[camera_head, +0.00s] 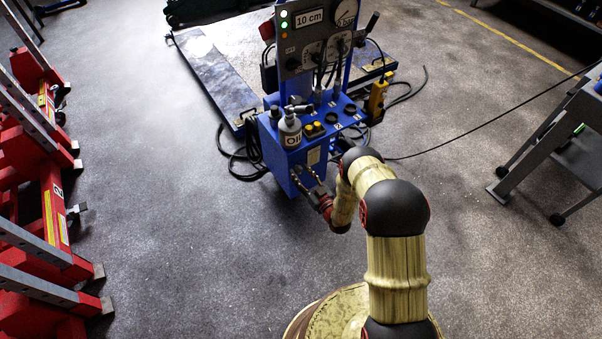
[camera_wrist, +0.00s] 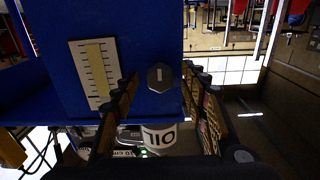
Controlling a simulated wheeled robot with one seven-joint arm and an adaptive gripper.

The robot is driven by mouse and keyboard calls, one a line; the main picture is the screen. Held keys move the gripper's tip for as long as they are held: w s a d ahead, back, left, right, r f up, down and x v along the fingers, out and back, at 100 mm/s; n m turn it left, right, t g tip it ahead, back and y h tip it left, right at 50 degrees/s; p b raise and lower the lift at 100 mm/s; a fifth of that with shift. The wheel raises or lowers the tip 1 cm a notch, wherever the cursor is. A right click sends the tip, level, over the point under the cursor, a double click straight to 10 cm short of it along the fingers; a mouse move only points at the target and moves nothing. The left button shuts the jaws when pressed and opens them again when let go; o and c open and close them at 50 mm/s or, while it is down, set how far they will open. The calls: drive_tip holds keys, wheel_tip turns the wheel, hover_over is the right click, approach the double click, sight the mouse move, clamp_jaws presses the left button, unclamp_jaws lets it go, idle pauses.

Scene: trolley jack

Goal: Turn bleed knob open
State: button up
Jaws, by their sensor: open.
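The bleed knob (camera_wrist: 160,77) is a dark grey, faceted knob on the blue face of the jack unit (camera_wrist: 75,25). A pale line on it runs nearly upright in the wrist view. My gripper (camera_head: 303,178) is open in front of the unit's lower front face. In the wrist view its two fingers stand left and right of the knob with a gap on each side. I cannot tell how far the tips are from the face in depth. In the head view I cannot make out the knob.
A scale plate (camera_wrist: 95,72) sits beside the knob. An oil bottle (camera_head: 290,130) and yellow buttons (camera_head: 314,128) are on the unit's top. A yellow pendant (camera_head: 377,100) hangs at its right. Red stands (camera_head: 45,190) line the left; a grey trolley (camera_head: 545,135) is right.

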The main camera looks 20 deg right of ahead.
drive_tip(key=v, duration=1.1)
drive_tip(key=shift+s, duration=0.3)
drive_tip(key=shift+d, duration=0.1)
